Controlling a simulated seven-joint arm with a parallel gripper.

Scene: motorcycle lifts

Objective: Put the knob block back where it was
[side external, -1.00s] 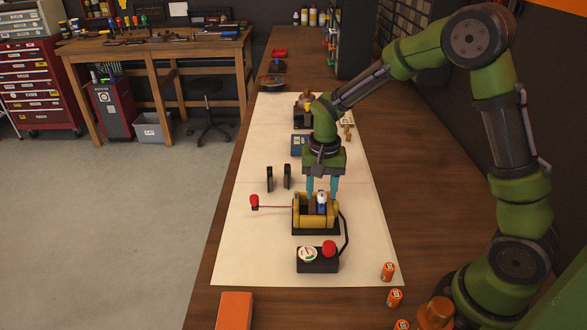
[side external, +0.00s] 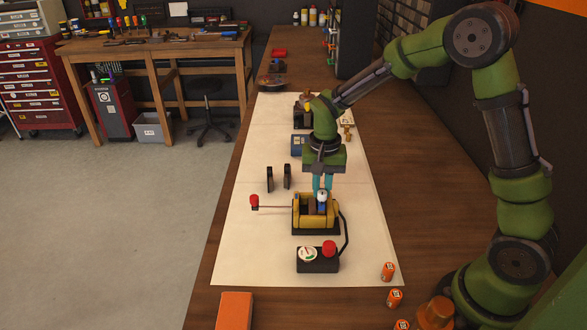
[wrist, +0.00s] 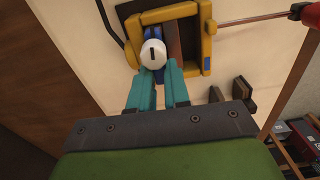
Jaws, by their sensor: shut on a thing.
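The knob block is a blue block with a white round knob on top (side external: 322,196); it also shows in the wrist view (wrist: 152,52). It is at the right part of the yellow frame (side external: 302,214), beside a brown inner part. My gripper (side external: 322,188) has its teal fingers closed together on the block, just above the frame. In the wrist view the gripper (wrist: 157,75) meets the block right behind the knob. The frame also fills the top of the wrist view (wrist: 205,45). The block's lower part is hidden by the frame's wall, so I cannot tell whether it touches the bottom.
A red-handled rod (side external: 254,202) sticks out left of the frame. A black box with a gauge and red knob (side external: 317,262) stands in front, joined by a black hose. Two dark upright plates (side external: 279,178) stand behind left.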

